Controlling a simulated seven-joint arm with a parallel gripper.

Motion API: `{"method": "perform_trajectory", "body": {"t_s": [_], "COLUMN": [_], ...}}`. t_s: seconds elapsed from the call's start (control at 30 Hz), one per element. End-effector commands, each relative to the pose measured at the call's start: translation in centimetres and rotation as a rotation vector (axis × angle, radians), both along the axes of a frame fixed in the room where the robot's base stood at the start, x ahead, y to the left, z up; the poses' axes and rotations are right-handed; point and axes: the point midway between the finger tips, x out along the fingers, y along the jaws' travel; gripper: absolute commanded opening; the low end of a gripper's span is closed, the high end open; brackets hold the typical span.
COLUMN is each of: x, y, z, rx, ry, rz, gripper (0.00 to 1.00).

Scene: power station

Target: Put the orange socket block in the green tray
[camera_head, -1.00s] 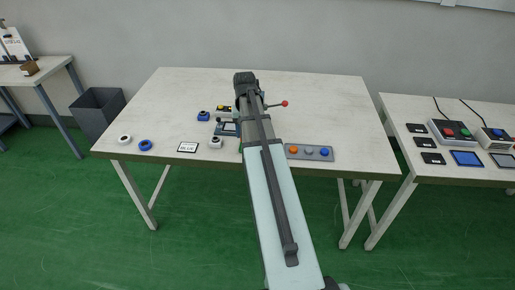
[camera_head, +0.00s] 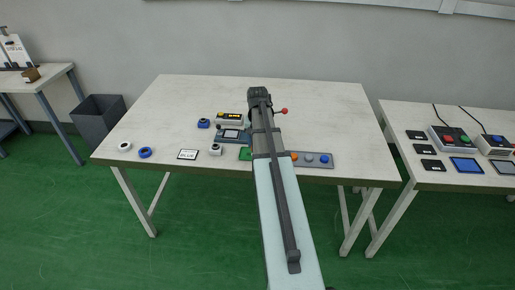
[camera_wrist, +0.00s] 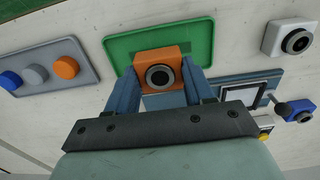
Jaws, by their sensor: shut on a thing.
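My gripper (camera_wrist: 155,92) is shut on the orange socket block (camera_wrist: 177,56), which has a dark round socket on its face. In the wrist view the block sits between the two blue-grey fingers and overlaps the green tray (camera_wrist: 118,47). I cannot tell whether it touches the tray. In the head view only an edge of the green tray (camera_head: 245,153) shows beside my arm, and my arm hides the block.
A grey panel with orange, grey and blue knobs (camera_head: 326,165) lies right of the tray. A device with a screen (camera_head: 230,134), a white socket block (camera_head: 215,149) and a blue block (camera_head: 204,123) stand left. The back of the table is clear.

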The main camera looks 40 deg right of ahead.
Motion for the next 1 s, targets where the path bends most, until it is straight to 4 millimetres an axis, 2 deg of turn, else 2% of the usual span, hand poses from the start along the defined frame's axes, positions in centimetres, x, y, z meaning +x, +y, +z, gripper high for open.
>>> {"method": "perform_trajectory", "body": {"t_s": [0.3,0.73,0.77,1.0], "x": [0.0,0.0,0.0,0.0], "y": [0.0,0.0,0.0,0.0], "z": [-3.3,-3.7,-3.7,-3.7], "rx": [0.001,0.001,0.000,0.000], "ry": [0.001,0.001,0.000,0.000], "rz": [0.000,0.000,0.000,0.000], "gripper": [0.21,0.21,0.54,0.77]}}
